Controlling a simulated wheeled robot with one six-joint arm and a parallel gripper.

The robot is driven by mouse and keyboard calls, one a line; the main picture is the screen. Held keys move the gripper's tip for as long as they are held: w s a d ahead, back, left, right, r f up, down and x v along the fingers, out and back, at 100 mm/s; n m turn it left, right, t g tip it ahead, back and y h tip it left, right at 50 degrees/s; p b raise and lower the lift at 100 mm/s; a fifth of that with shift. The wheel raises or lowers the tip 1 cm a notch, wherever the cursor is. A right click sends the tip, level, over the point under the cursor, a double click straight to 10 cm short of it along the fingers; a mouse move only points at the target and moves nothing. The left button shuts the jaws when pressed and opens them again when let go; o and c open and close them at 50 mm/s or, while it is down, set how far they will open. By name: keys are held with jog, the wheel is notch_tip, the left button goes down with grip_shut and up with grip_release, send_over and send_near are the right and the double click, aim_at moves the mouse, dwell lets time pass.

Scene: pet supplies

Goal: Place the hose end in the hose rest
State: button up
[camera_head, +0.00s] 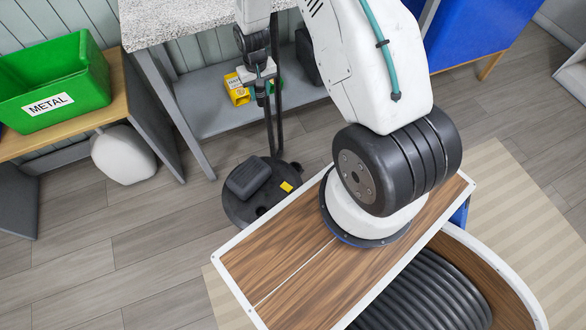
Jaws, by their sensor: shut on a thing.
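My gripper (262,94) is small in the upper middle of the view, in front of the table's lower shelf. It appears shut on a dark, slim piece that looks like the hose end, but its fingers and the held part are hard to tell apart. A black upright (279,115) and a dark hose-like line run down beside it to a round black base (245,212). I cannot make out the hose rest for certain; my arm covers part of the area.
A speckled-top table (180,22) with a grey lower shelf (215,115) stands behind. A yellow box (237,90) sits on that shelf. A green METAL bin (60,80) and a white rounded container (124,154) are left. A blue cabinet (480,30) stands right. Floor is clear at lower left.

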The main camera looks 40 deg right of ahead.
jog(key=s+d+f+m, duration=0.3)
jog(key=s+d+f, duration=0.2)
jog(key=s+f, duration=0.45)
jog(key=s+d+f+m, duration=0.35)
jog(key=s+f, duration=0.35)
jog(key=f, duration=0.5)
jog(key=s+d+f+m, duration=0.2)
jog(key=s+d+f, duration=0.3)
jog(key=s+f, duration=0.5)
send_over(295, 163)
jog(key=s+a, duration=0.2)
jog(key=shift+m, duration=0.25)
jog(key=shift+f, duration=3.3)
jog(key=o, duration=1)
jog(key=shift+f, duration=0.1)
